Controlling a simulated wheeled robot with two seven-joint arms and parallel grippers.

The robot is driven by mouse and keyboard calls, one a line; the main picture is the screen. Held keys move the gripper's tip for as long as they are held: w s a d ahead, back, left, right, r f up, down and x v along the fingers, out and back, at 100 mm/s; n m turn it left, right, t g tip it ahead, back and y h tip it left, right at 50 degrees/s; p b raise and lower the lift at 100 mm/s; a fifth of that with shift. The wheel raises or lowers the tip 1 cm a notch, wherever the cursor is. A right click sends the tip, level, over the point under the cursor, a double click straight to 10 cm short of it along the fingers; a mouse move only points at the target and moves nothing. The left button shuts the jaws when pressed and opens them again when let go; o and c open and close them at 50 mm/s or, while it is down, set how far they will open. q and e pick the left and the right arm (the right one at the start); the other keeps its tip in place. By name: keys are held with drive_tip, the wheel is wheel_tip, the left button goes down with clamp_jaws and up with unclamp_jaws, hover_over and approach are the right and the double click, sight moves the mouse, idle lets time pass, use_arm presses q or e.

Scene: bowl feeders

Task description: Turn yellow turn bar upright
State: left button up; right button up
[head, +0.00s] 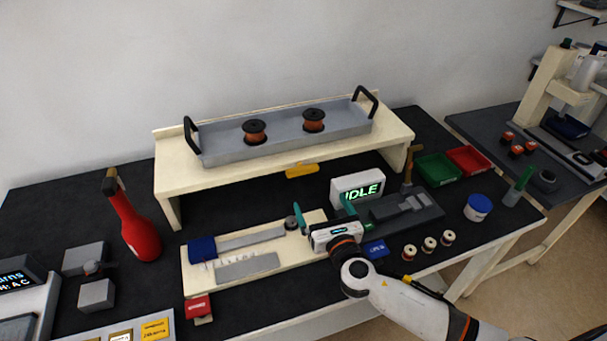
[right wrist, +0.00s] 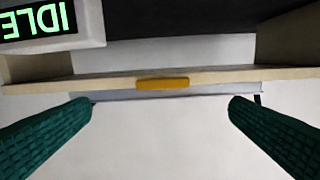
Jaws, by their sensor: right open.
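The yellow turn bar (head: 301,170) lies level, its long side along the front edge of the cream raised shelf (head: 172,185). In the right wrist view the yellow bar (right wrist: 162,83) also lies level, in the gap between my fingers and apart from both. My right gripper (head: 324,211) is open and empty, in front of the shelf and below the bar in the head view. Its two green fingers (right wrist: 160,105) are spread wide in the wrist view. My left gripper is not in view.
An IDLE display (head: 358,188) stands close to the right of my gripper. A grey tray (head: 225,156) with two copper spools sits on the shelf. A cream board (head: 195,283) with a blue block lies in front. A red bottle (head: 140,232) stands at left.

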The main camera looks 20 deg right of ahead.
sight(304, 173)
drive_tip(key=shift+n, duration=0.5)
drive_tip(key=w, duration=1.2)
drive_tip(key=shift+w+a, duration=0.1)
drive_tip(key=shift+a, duration=0.2)
drive_tip(key=shift+r, duration=0.1)
drive_tip(key=c, duration=0.9)
